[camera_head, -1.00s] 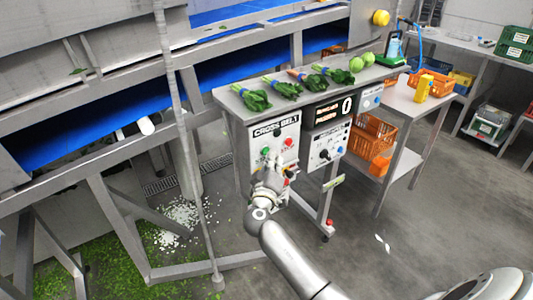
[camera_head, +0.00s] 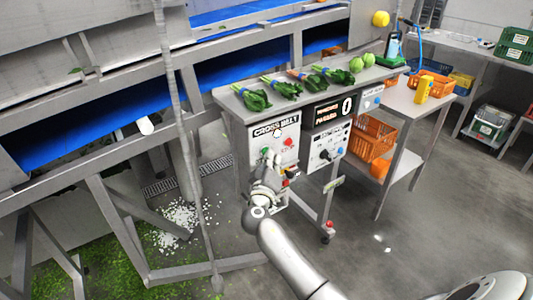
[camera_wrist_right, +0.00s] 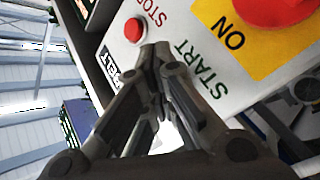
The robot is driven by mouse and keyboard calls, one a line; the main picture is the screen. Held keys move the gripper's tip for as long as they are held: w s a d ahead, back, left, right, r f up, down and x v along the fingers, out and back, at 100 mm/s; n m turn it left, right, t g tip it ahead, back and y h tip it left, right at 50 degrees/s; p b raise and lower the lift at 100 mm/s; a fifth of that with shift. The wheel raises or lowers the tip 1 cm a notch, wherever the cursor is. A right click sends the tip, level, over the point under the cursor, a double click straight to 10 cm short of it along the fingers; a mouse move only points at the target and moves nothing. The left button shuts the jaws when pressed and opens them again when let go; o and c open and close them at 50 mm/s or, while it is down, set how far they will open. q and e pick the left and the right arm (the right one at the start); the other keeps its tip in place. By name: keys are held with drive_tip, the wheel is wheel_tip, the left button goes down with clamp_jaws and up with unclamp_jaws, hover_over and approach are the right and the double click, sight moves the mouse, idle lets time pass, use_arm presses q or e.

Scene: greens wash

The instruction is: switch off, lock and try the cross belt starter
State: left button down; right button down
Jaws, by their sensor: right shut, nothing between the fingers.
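The cross belt starter (camera_head: 254,135) is a pale grey box under the bench edge, labelled CROSS BELT. It has a green start button (camera_head: 265,151) and a red stop button (camera_head: 289,142), which also shows in the right wrist view (camera_wrist_right: 135,30). A red switch knob (camera_wrist_right: 275,8) on a yellow plate marked ON is partly cut off in the wrist view. My right gripper (camera_wrist_right: 152,50) is shut and empty, its tips before the panel near the START label; they hide the start button there. I cannot tell whether they touch it. My left gripper is out of view.
A second control box (camera_head: 326,145) with a display above it stands just right of the starter. Greens (camera_head: 255,98) lie on the bench above. A steel post (camera_head: 180,130) stands left. Orange crates (camera_head: 372,138) are at the right; the floor in front is mostly clear.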

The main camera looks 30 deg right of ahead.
drive_tip(key=shift+r, duration=0.1)
idle(0.3)
drive_tip(key=shift+s, duration=0.8)
drive_tip(key=s, duration=0.3)
drive_tip(key=s+p, duration=0.1)
drive_tip(key=s, duration=0.1)
drive_tip(key=shift+d, duration=0.25)
idle(0.5)
